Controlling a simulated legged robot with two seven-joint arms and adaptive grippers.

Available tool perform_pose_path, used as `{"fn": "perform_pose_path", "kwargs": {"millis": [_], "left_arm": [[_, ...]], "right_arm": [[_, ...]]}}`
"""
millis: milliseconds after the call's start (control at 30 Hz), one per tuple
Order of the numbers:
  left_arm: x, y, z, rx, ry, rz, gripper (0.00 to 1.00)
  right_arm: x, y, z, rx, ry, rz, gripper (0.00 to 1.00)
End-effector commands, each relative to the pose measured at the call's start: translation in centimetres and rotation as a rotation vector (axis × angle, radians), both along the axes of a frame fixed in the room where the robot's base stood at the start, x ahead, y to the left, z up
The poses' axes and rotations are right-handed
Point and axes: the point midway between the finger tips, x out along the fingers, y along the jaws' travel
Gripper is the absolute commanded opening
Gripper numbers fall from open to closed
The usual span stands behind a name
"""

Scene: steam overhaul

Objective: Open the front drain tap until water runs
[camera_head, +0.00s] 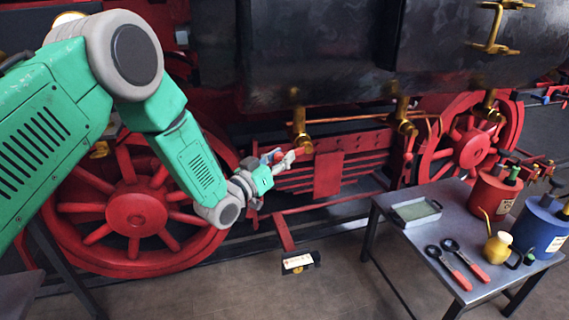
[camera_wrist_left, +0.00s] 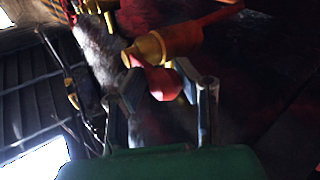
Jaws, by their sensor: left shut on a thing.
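A brass drain tap (camera_head: 300,128) with a red handle hangs under the dark boiler or cylinder casing, the leftmost of several brass taps in the head view. My left gripper (camera_head: 284,158) is at its red handle, just below and left of the brass body. In the left wrist view the brass tap (camera_wrist_left: 165,42) lies across the upper middle, and its rounded red handle end (camera_wrist_left: 161,82) sits between my two fingers. The left gripper (camera_wrist_left: 160,100) is shut on this handle. My right gripper is in neither view.
Red spoked wheels (camera_head: 136,207) stand behind my left arm. Another brass tap (camera_head: 403,122) hangs further right. A metal table (camera_head: 410,250) at right front carries a tray (camera_head: 416,212), red and blue tins, a yellow oil can (camera_head: 498,247) and red-handled tools. A small label plate (camera_head: 298,262) is near the floor.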

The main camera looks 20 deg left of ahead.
Motion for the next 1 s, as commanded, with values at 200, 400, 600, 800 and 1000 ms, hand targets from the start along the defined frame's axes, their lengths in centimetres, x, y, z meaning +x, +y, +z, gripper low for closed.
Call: {"fn": "perform_pose_path", "kwargs": {"millis": [200,400,600,800,1000], "left_arm": [[0.3,0.7,-2.7,-0.148,-0.094,0.02,0.0],[0.6,0.3,-3.9,-0.283,-0.185,0.019,0.0],[0.9,-0.2,-4.8,-0.396,-0.258,0.018,0.0],[1.2,-0.5,-5.1,-0.47,-0.307,0.018,0.0],[1.3,-0.7,-5.1,-0.507,-0.331,0.018,0.0]], "right_arm": [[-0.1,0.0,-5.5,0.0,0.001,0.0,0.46],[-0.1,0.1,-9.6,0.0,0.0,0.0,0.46],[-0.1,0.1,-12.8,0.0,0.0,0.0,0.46],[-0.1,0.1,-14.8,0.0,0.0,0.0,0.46],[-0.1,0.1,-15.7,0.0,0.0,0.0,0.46]]}}
